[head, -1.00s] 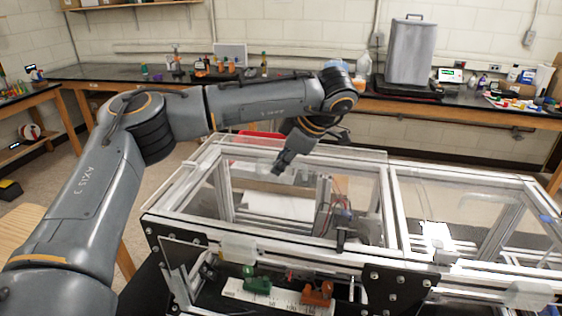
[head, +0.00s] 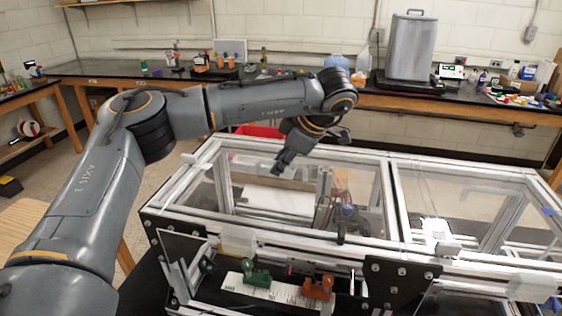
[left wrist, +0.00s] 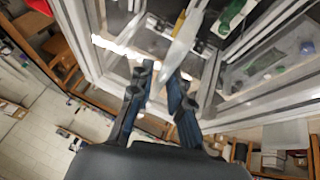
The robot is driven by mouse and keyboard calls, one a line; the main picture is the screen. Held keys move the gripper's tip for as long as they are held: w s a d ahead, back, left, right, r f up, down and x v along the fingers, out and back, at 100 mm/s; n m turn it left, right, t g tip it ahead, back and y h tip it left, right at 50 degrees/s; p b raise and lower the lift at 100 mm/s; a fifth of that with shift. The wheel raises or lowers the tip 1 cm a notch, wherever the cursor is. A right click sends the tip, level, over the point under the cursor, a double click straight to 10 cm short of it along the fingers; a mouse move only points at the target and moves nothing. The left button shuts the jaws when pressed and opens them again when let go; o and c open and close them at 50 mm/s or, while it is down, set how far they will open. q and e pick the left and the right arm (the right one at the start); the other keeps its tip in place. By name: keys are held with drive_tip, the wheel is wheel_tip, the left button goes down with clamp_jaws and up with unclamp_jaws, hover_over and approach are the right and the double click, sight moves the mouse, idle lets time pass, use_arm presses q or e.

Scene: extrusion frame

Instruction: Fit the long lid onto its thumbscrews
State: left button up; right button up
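The aluminium frame (head: 268,233) stands in front of me, with clear panels in its top openings. A clear panel (head: 250,172), which looks like the long lid, seems to lie about level with the top rails; its edges are hard to make out. My left gripper (head: 279,168) points down over this opening, near the far rail. In the left wrist view its blue-padded fingers (left wrist: 160,75) stand apart, and a pale strip (left wrist: 188,38) shows beyond the tips. I see no clear grip on the lid. The thumbscrews are too small to tell. My right gripper is out of view.
A green holder (head: 257,277) and an orange holder (head: 318,289) sit on a white ruled strip below the front rail. A red bin (head: 258,131) is behind the frame. A bench (head: 450,112) with a grey case (head: 410,50) runs along the wall.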

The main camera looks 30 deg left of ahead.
use_arm(q)
drive_tip(key=shift+o, duration=1)
drive_tip(key=shift+s+f, duration=0.1)
drive_tip(key=v, duration=1.2)
